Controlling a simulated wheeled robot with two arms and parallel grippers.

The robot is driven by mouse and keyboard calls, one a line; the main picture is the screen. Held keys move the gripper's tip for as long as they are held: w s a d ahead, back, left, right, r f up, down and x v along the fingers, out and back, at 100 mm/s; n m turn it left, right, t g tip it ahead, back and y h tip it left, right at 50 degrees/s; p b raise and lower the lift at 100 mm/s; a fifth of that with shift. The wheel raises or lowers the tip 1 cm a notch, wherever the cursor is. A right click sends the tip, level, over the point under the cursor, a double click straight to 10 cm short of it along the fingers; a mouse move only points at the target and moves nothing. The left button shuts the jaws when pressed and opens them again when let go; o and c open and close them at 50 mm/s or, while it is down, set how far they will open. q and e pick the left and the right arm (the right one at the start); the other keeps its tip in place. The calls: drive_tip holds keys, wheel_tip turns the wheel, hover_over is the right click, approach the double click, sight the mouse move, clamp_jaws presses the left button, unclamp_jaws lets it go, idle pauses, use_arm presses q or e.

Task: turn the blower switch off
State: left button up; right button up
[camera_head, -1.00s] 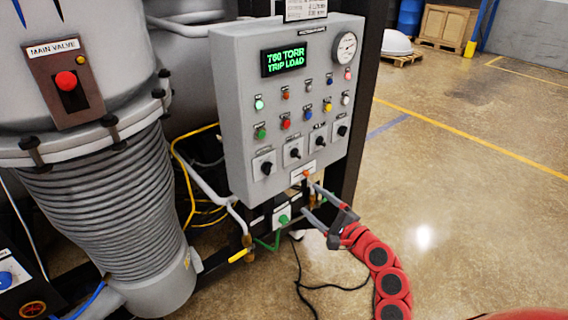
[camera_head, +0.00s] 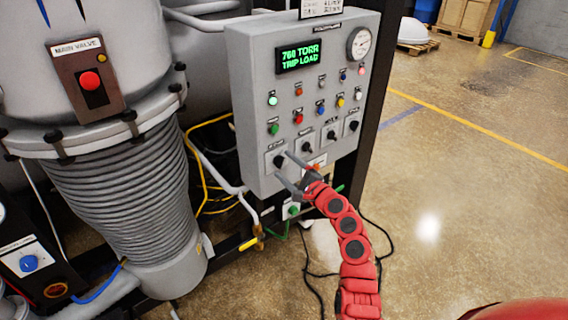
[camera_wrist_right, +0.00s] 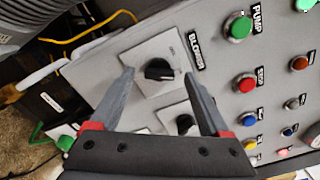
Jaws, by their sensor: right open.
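The blower switch (camera_wrist_right: 159,69) is a black rotary knob on a pale square plate, beside a BLOWER label. It also shows at the lower left of the grey control panel (camera_head: 245,110) in the head view. My right gripper (camera_head: 282,164) is open in front of it. In the right wrist view, the gripper's fingertips (camera_wrist_right: 159,74) lie on either side of the knob, with a gap on each side. I cannot tell how close the fingers are to the plate. My left gripper is not in view.
Another black knob (camera_wrist_right: 184,123) sits close by, beside the right finger. Coloured push buttons (camera_wrist_right: 237,26) line the panel. The green display (camera_head: 300,55) reads 760 TORR TRIP LOAD. A ribbed cylinder (camera_head: 125,205) stands to the left. Open floor (camera_head: 465,190) lies to the right.

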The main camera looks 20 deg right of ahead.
drive_tip(key=shift+w+a, duration=0.2)
drive_tip(key=shift+w, duration=0.45)
drive_tip(key=shift+f, duration=0.1)
clamp_jaws()
